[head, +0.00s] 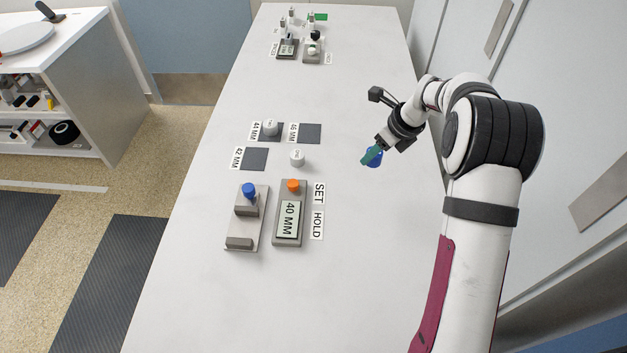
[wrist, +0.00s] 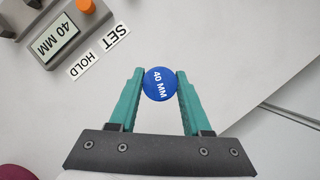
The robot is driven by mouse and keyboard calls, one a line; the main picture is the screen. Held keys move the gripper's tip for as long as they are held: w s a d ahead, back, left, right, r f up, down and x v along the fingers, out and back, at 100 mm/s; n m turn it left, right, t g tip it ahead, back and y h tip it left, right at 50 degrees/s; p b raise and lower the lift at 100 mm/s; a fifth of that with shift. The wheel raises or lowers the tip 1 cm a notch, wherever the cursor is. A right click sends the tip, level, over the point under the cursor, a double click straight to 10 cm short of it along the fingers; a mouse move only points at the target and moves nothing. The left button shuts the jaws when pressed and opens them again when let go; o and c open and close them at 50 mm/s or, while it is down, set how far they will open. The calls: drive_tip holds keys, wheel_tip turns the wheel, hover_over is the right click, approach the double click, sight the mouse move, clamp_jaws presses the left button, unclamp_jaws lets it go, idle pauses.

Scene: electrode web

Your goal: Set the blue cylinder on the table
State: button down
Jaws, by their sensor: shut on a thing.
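The blue cylinder (head: 374,160) is between the green fingers of my gripper (head: 372,154), over the right part of the white table (head: 350,240). In the wrist view the cylinder's round blue top (wrist: 160,84) reads "40 MM", and both fingertips of my gripper (wrist: 160,86) touch its sides. My gripper is shut on it. The cylinder's underside is hidden, so I cannot tell whether it touches the table or hangs just above it.
A device (head: 289,222) with an orange knob and a "40 MM" display stands beside SET and HOLD labels. A grey fixture with a blue knob (head: 249,190) is left of it. The table around my gripper is clear.

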drive_tip(key=w+d+m+t+h, duration=0.1)
drive_tip(key=d+m+h, duration=0.1)
drive_tip(key=m, duration=0.3)
hover_over(334, 167)
drive_tip(key=s, duration=0.1)
drive_tip(key=f, duration=0.6)
drive_tip(key=shift+s+d+f, duration=0.2)
drive_tip(key=shift+d+f, duration=0.15)
drive_tip(key=shift+d, duration=0.05)
drive_tip(key=shift+a+f, duration=0.1)
drive_tip(key=shift+f, duration=0.25)
wheel_tip(334, 167, down, 4)
drive_tip(key=shift+r, duration=0.25)
drive_tip(key=shift+c, duration=1.8)
unclamp_jaws()
